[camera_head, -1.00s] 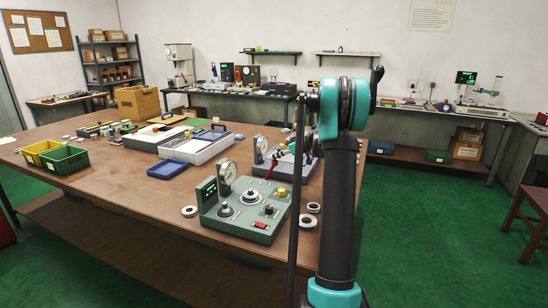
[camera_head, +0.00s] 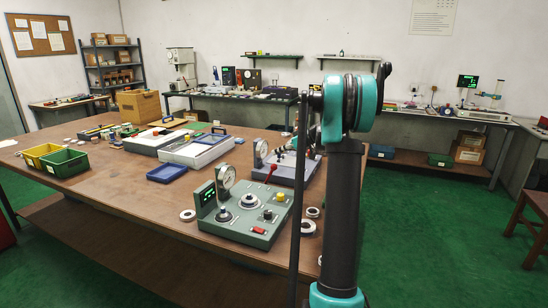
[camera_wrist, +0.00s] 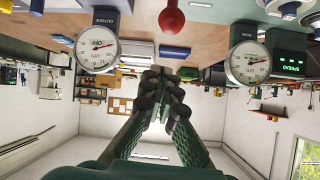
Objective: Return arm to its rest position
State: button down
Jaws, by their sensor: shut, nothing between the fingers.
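My gripper (camera_wrist: 166,88) shows in the wrist view with its two dark, ridged fingers together and nothing between them. It hangs clear of everything, apart from the gauges and bench seen beyond it; this view is upside down. In the head view my arm (camera_head: 343,200) stands upright at the right of the bench, with a teal joint at its top. My gripper cannot be made out clearly there, behind or beside the arm.
The brown bench (camera_head: 120,185) carries a green gauge station (camera_head: 240,225), a grey gauge station (camera_head: 285,172), loose rings (camera_head: 187,215), a blue tray (camera_head: 166,173) and green (camera_head: 64,163) and yellow (camera_head: 40,153) bins. Green floor (camera_head: 430,230) is free at right.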

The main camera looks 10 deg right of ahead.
jog(key=shift+f+v, duration=0.1)
jog(key=shift+v, duration=1.3)
jog(key=shift+f+v, duration=0.15)
jog(key=shift+v, duration=1.25)
jog(key=shift+s+d, duration=0.1)
